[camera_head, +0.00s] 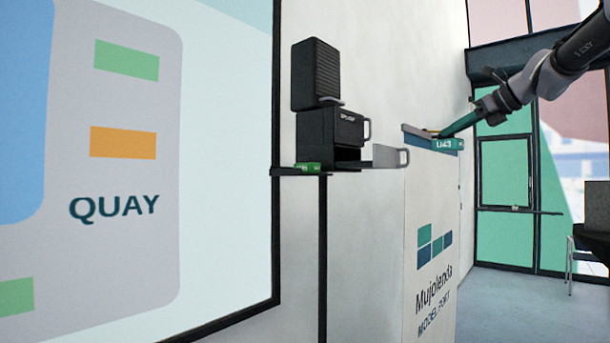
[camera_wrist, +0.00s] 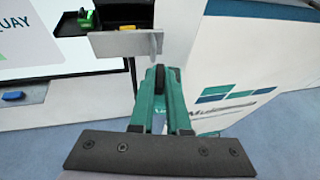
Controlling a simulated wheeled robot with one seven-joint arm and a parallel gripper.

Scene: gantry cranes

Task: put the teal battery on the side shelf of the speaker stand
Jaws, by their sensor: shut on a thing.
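The teal battery (camera_head: 448,144), with white lettering on its side, is at the tip of my gripper (camera_head: 436,134), at the top front edge of the white podium in the head view. My gripper is shut on it. In the wrist view my gripper's teal fingers (camera_wrist: 160,78) hide most of the battery. The speaker stand (camera_head: 323,250) is left of my gripper, with a dark pole. Its small black side shelf (camera_head: 283,173) sticks out to the left and also shows in the wrist view (camera_wrist: 70,29). A green battery (camera_head: 308,166) lies on that shelf.
A black speaker (camera_head: 316,75) sits on a black box (camera_head: 330,128) whose grey-fronted drawer (camera_head: 386,157) is pulled out to the right. A yellow thing (camera_wrist: 127,27) shows in it. The white podium (camera_head: 430,230) stands right of the stand. A wall screen (camera_head: 130,150) is at left.

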